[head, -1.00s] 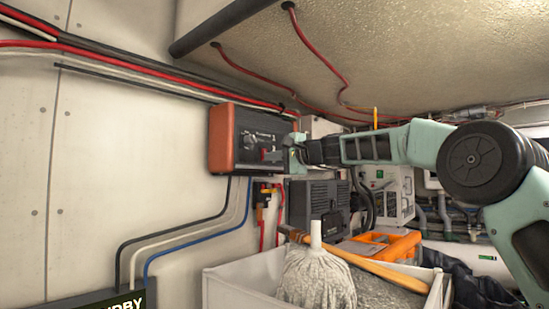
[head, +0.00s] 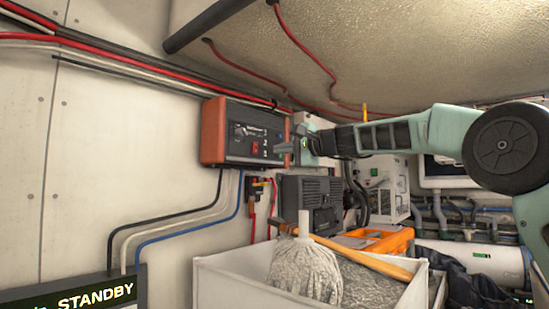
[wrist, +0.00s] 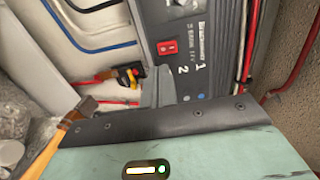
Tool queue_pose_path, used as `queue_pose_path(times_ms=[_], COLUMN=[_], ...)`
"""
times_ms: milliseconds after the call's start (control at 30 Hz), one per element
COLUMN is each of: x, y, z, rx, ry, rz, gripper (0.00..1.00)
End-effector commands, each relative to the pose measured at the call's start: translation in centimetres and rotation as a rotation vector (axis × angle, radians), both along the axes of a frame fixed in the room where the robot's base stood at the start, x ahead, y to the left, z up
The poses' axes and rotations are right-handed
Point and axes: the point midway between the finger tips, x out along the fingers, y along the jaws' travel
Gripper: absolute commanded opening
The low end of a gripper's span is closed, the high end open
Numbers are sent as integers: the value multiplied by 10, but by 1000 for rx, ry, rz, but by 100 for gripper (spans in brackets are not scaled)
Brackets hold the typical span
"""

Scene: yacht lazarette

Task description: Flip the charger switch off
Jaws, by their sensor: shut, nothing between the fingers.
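The charger is an orange-sided box with a dark front panel (head: 238,133), mounted on the left wall. It shows in the wrist view as a grey panel (wrist: 205,60) with printed labels. Its small red rocker switch (head: 256,148) is uncovered; the wrist view shows the red switch (wrist: 166,47) with a pale mark. I cannot tell which way it is tipped. My gripper (head: 284,148) is shut and empty, just right of the panel. In the wrist view the grey fingers (wrist: 158,84) point toward the panel, below the switch in the picture and apart from it.
A lit sign (head: 95,302) reading STANDBY is at lower left. A white bin (head: 225,288) holds a mop head (head: 305,268) and a wooden handle below the charger. Red and black cables run along the wall above. The low ceiling (head: 400,50) slopes over my arm.

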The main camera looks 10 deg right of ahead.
Motion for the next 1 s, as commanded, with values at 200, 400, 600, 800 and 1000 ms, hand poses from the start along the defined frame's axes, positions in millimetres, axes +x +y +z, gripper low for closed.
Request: queue_pose_path(times_ms=[200, 400, 600, 800, 1000], x=[-31, -49, -54, -53, -53], y=[-24, -37, -40, -40, -40], z=[-5, -3, -2, -1, -1], rx=[-2, 0, 1, 0, 0], ry=[-4, -3, -1, -1, -1], rz=[-4, -3, -1, -1, -1], gripper=[0, 0, 0, 0, 0])
